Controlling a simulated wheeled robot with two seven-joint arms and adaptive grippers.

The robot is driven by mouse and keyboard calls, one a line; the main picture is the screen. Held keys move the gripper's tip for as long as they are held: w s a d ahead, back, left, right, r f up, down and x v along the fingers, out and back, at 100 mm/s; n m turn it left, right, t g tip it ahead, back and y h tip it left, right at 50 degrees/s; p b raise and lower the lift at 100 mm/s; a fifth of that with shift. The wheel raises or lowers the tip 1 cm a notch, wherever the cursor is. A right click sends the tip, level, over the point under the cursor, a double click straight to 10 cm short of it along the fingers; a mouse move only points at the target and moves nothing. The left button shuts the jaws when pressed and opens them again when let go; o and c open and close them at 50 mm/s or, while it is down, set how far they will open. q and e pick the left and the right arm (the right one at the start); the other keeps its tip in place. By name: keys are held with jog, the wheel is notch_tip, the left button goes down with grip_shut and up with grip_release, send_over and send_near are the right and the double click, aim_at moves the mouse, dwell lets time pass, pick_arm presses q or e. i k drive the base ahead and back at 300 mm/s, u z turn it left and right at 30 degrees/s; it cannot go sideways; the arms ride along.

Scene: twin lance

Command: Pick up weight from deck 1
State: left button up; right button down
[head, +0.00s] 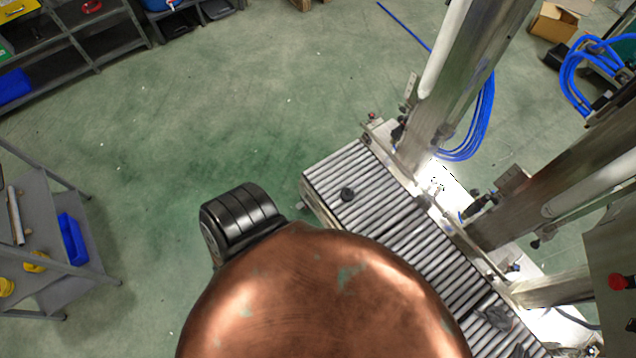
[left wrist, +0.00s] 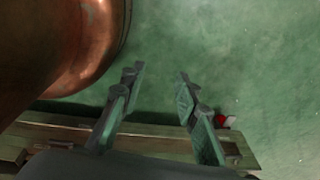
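No label on the deck can be read. My left gripper (left wrist: 160,72) shows in the left wrist view with its two fingers apart and nothing between them. It is beside a large copper vessel (left wrist: 105,45), with green floor beyond the fingertips. In the head view the copper vessel (head: 320,300) fills the bottom middle and hides what is behind it. My right gripper cannot be made out.
A wooden pallet (left wrist: 160,140) lies below the left gripper, with a small red and white item (left wrist: 225,121) by it. Steel posts (head: 440,90) with blue hoses (head: 480,125) rise behind the rollers. Grey shapes (head: 495,317) lie farther down the rollers. Open floor (head: 220,110) stretches left.

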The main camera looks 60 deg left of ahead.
aim_at(347, 193)
jog(key=u, duration=1.45)
